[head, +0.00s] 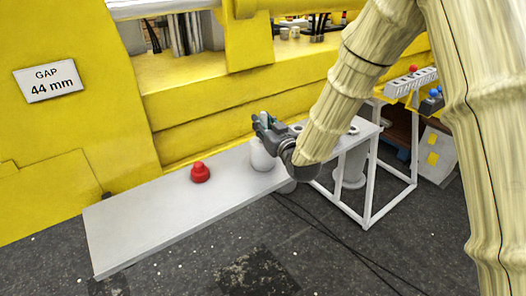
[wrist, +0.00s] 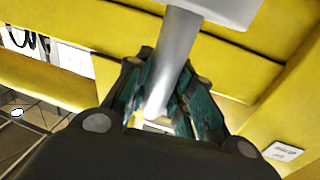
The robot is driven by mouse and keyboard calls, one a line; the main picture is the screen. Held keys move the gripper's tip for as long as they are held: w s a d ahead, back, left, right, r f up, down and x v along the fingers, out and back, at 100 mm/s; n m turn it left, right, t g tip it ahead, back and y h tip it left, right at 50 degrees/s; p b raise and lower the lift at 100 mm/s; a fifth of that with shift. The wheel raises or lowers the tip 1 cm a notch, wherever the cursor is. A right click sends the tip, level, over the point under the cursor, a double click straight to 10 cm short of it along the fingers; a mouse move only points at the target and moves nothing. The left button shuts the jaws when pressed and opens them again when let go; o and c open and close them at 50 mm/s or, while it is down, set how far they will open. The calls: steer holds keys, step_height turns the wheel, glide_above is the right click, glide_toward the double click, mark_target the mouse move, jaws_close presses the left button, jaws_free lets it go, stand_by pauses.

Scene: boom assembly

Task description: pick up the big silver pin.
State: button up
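The big silver pin (head: 262,158) stands on the grey table (head: 140,222), toward the table's far part. In the wrist view the pin (wrist: 172,60) is a smooth grey cylinder running between the two fingers. My gripper (head: 264,124) is at the top of the pin and hides part of it in the head view. In the wrist view the teal-lined fingers of my gripper (wrist: 165,98) lie close along both sides of the pin. I cannot tell whether they press on it.
A red knob-like piece (head: 200,172) stands on the table to the left of the pin. The yellow machine (head: 200,110) rises behind the table. A white-framed stand (head: 367,200) is at the right. The table's near left part is clear.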

mark_target(265, 114)
jaws_close()
steer(key=shift+r, duration=0.1)
steer(key=shift+r+b, duration=0.9)
steer(key=shift+r, duration=0.8)
steer(key=s+d+r+b, duration=0.1)
steer(key=s+b, duration=0.4)
steer(key=s, duration=1)
steer(key=shift+s+d+r, duration=0.3)
steer(key=shift+s+d, duration=0.05)
steer(key=shift+d, duration=0.35)
